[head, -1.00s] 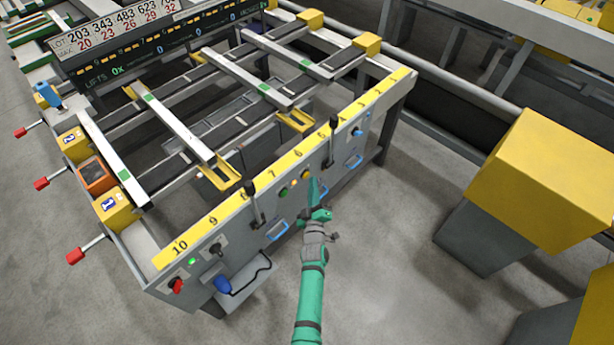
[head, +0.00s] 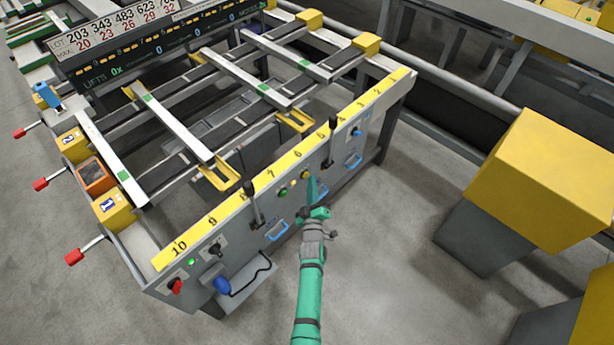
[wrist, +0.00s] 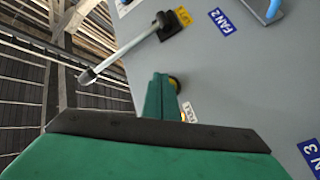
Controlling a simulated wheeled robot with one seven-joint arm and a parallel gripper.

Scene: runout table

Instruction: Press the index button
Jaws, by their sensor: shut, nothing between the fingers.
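The control panel (head: 330,165) is the grey front face of the runout table, under a yellow numbered strip. It carries a row of small buttons: a green one (head: 283,192), a yellow one (head: 294,183) and an amber one (head: 305,174). I cannot read which is labelled index. My gripper (head: 313,182) is shut and empty, its green fingers pointing at the panel just right of and below the amber button. In the wrist view the fingers (wrist: 160,82) partly cover a dark-rimmed yellowish button (wrist: 175,83); a small lit label (wrist: 188,112) sits close by. Contact cannot be told.
Black levers (head: 250,190) stick out left of the buttons, and another (head: 333,127) stands to the right. Blue handles (head: 277,230) are below. A red button (head: 176,286) is at the far left. A yellow-topped post (head: 545,180) stands right; the floor between is clear.

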